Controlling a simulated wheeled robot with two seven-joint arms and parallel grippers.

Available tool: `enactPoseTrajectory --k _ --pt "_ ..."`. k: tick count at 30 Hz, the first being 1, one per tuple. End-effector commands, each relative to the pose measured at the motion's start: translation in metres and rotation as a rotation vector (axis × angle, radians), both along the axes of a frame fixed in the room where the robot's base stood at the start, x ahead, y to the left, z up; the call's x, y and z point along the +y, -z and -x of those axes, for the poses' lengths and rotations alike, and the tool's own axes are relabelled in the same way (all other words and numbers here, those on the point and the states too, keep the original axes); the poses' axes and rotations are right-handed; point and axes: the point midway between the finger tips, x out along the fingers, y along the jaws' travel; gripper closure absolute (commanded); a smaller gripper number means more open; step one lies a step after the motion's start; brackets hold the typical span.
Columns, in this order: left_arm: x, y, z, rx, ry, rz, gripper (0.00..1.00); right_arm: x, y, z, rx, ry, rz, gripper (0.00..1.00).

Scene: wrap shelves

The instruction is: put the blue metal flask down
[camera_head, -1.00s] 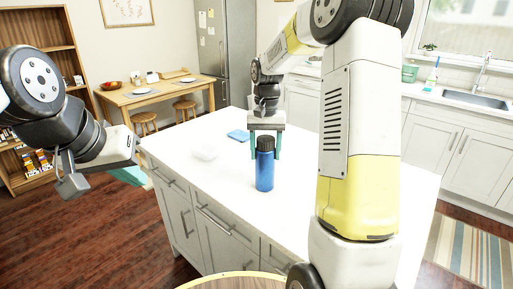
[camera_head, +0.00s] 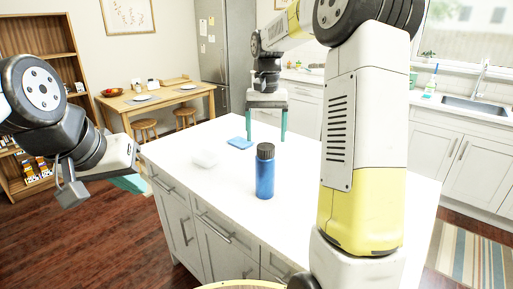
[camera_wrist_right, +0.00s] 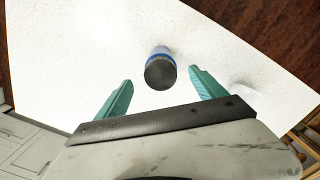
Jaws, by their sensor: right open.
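The blue metal flask (camera_head: 265,174) with a dark cap stands upright on the white island counter (camera_head: 225,200), near its front edge. In the right wrist view the flask (camera_wrist_right: 160,70) shows from above, beyond the two teal fingertips. My right gripper (camera_head: 267,136) is open and empty, behind and above the flask, with the fingers apart from it; it also shows in the right wrist view (camera_wrist_right: 158,92). My left gripper (camera_head: 100,190) is at the far left, beside the island and away from the flask. Its fingers are partly hidden, so its opening is unclear.
A wooden table (camera_head: 155,100) with stools stands behind. The counter around the flask is mostly clear.

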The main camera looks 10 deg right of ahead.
Motion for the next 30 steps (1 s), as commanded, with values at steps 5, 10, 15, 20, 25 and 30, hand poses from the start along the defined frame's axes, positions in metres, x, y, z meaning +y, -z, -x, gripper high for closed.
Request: enactPoseTrajectory --k 5,10,15,20,25,30 --pt "0.000 0.000 0.000 0.000 0.000 0.000 1.00 0.000 -0.025 -0.002 -0.001 -0.001 -0.001 0.20" --pt "0.000 0.000 0.000 0.000 0.000 0.000 1.00 0.001 -0.039 0.006 -0.018 -0.010 -0.004 0.20" --pt "0.000 0.000 0.000 0.000 0.000 0.000 1.00 0.003 -0.060 0.049 -0.119 -0.064 -0.027 0.20" --pt "0.000 0.000 0.000 0.000 0.000 0.000 1.00 0.008 -0.071 0.111 -0.265 -0.138 -0.059 0.20" --pt "0.000 0.000 0.000 0.000 0.000 0.000 1.00 0.013 -0.063 0.175 -0.422 -0.205 -0.088 0.20" --pt "0.000 0.000 0.000 0.000 0.000 0.000 1.00 0.019 -0.044 0.220 -0.544 -0.251 -0.107 0.20"
